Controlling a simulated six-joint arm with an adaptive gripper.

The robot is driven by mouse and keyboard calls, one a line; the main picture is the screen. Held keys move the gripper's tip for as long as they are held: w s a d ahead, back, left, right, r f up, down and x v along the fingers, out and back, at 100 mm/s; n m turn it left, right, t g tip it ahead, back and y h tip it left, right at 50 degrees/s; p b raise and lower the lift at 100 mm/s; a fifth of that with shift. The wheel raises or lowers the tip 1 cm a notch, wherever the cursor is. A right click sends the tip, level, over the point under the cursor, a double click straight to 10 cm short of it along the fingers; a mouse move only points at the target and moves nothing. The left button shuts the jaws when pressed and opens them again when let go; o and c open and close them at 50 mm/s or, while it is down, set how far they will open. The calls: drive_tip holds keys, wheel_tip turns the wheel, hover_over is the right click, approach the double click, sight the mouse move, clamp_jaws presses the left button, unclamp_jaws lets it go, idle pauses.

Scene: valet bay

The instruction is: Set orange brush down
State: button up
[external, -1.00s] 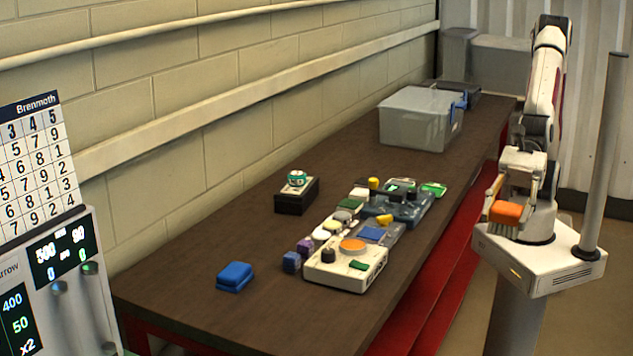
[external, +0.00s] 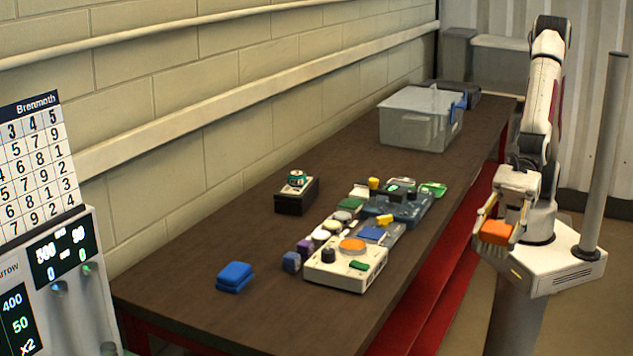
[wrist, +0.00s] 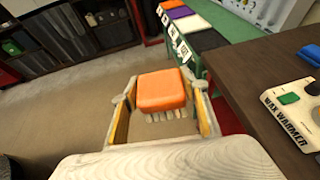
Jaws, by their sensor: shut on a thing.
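The orange brush (external: 496,232) is held in my gripper (external: 497,226) at the right, by my arm's base and beyond the table's edge. In the wrist view the orange brush (wrist: 161,90) sits between the two yellow-padded fingers of my gripper (wrist: 163,112), with pale bristles below its orange block. The gripper is shut on it. The floor shows beneath it, and it touches no surface.
The dark table (external: 210,316) holds a white wax warmer (external: 346,269), a blue block (external: 234,277), a black box (external: 297,197) with a tin, and several small items. A grey bin (external: 420,122) stands farther back. The table's front left is bare.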

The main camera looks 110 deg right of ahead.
sight(485, 241)
drive_tip(key=shift+m+t+h, duration=0.3)
drive_tip(key=shift+h, duration=0.1)
drive_tip(key=w, duration=0.1)
drive_tip(key=w+a+f, duration=0.1)
drive_tip(key=w, duration=0.1)
drive_tip(key=w+f, duration=0.1)
drive_tip(key=shift+w+a+f, duration=0.1)
drive_tip(key=shift+w+a, duration=0.05)
drive_tip(key=shift+w, duration=0.15)
drive_tip(key=w+a+m+t+h, duration=0.2)
drive_tip(key=w+m+h, duration=0.35)
drive_tip(key=w, duration=1.85)
drive_tip(key=w+d+f+m+g+h, duration=0.2)
drive_tip(key=w+d+f+m+h, duration=0.2)
drive_tip(key=w+d+m+h, duration=0.65)
drive_tip(key=shift+g+h, duration=0.5)
drive_tip(key=shift+g, duration=0.4)
drive_tip(key=shift+s+d, duration=0.2)
drive_tip(key=shift+d, duration=1.2)
drive_tip(key=shift+s+d, duration=0.2)
drive_tip(key=shift+d, duration=1.15)
drive_tip(key=shift+f, duration=3.1)
